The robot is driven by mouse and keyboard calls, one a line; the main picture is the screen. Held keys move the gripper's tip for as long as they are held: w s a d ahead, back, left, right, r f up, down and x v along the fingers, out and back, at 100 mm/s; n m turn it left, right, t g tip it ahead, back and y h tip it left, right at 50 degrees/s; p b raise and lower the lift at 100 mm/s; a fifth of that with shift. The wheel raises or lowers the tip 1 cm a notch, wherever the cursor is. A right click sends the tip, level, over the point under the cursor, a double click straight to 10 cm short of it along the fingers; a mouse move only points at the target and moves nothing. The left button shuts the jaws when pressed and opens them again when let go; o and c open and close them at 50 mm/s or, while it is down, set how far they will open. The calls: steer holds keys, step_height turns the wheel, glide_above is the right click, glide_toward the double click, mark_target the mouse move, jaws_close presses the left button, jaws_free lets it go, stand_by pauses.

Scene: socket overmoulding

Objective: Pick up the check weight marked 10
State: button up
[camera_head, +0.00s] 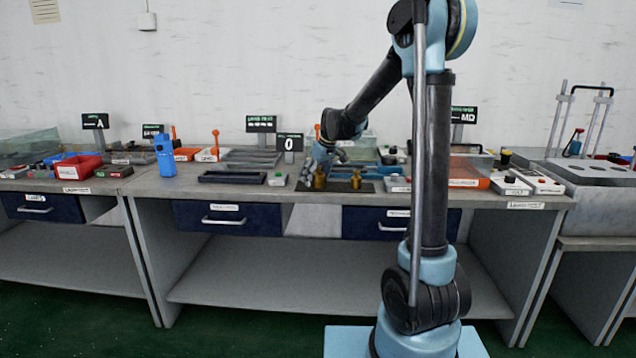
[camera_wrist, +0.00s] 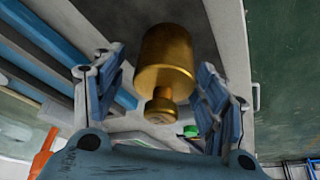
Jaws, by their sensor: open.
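Two brass check weights stand on a dark mat (camera_head: 338,187) on the bench in the head view. The left weight (camera_head: 320,181) is just below my gripper (camera_head: 322,158); the right weight (camera_head: 356,180) stands apart to its right. In the wrist view one brass weight (camera_wrist: 167,62) with a knob lies between the spread fingers of my gripper (camera_wrist: 160,75). A gap shows between the weight and the fingers near its knob. The fingers are open and hold nothing. No number is readable on either weight, so I cannot tell which is marked 10.
A dark tray (camera_head: 232,177) lies left of the mat. A blue upright device (camera_head: 165,157) and a red bin (camera_head: 78,167) stand further left. Blue trays lie behind the weights. A sign reading 0 (camera_head: 290,142) stands behind. The bench's front edge is close to the mat.

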jaws_close()
stand_by(0.3)
